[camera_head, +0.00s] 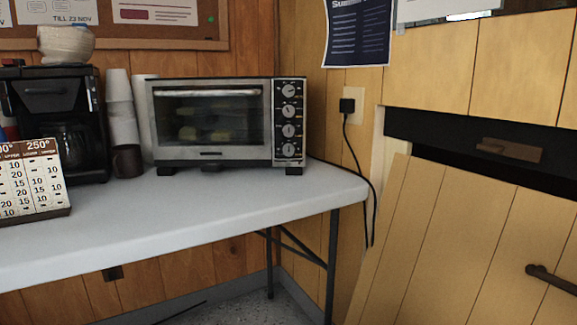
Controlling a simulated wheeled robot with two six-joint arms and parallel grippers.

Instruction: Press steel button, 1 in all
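I cannot make out a steel button for certain in the head view. A steel toaster oven (210,150) stands on the white table, with its glass door shut and light-coloured pieces of food behind the glass. Its black control panel (290,95) on the right side carries a column of several round silver knobs (288,110). Whether any of these is a button is too small to tell. Neither of my grippers is in view.
A white folding table (190,205) bears a black coffee maker (50,110), stacked cups (121,110), a dark mug (128,161) and a printed chart (30,180). A plugged-in black cord (366,190) hangs at the wall. A tilted wooden panel (450,245) with a dark handle stands right.

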